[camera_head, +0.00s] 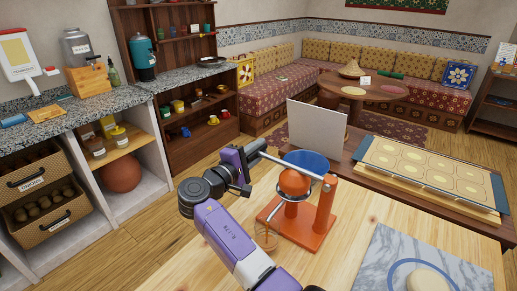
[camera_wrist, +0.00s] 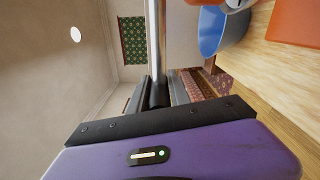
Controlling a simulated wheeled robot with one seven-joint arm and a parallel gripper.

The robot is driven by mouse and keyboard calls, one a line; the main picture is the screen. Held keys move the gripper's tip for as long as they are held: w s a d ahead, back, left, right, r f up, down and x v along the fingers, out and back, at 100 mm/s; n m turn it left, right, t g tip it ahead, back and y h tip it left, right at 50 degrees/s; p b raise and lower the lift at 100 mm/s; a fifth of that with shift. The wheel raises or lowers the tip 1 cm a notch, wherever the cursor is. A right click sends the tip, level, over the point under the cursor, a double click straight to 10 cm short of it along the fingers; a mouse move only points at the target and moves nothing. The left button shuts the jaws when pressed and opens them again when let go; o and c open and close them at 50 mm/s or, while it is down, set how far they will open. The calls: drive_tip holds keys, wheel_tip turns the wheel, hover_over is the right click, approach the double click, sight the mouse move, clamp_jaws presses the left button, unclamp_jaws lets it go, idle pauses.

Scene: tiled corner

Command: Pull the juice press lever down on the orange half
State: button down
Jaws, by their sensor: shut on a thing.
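The orange-red juice press (camera_head: 325,207) stands on the light wooden table, with its post at the right of its base. Its silver lever (camera_head: 290,163) runs from the post's top up to the left; it also shows in the wrist view (camera_wrist: 158,35). My gripper (camera_head: 252,153) is shut on the lever's free end; its dark fingers show around the bar in the wrist view (camera_wrist: 160,92). A rounded orange piece (camera_head: 294,183) sits under the lever; I cannot tell whether it is the orange half or a press part. A clear glass (camera_head: 266,237) stands at the press's front left.
A blue bowl (camera_head: 312,158) is just behind the press, and a pale upright panel (camera_head: 316,127) is beyond it. A marble board (camera_head: 385,265) with dough lies at right front. A tray of pale rounds (camera_head: 428,170) lies at the right. The wooden table between the press and marble board is clear.

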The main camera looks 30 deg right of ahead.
drive_tip(key=shift+f, duration=0.35)
drive_tip(key=c, duration=1.2)
unclamp_jaws()
drive_tip(key=shift+r, duration=0.1)
drive_tip(key=shift+a, duration=0.1)
drive_tip(key=b+v, duration=0.1)
drive_tip(key=v, duration=0.6)
drive_tip(key=shift+s+a, duration=0.15)
drive_tip(key=shift+a, duration=0.2)
idle(0.5)
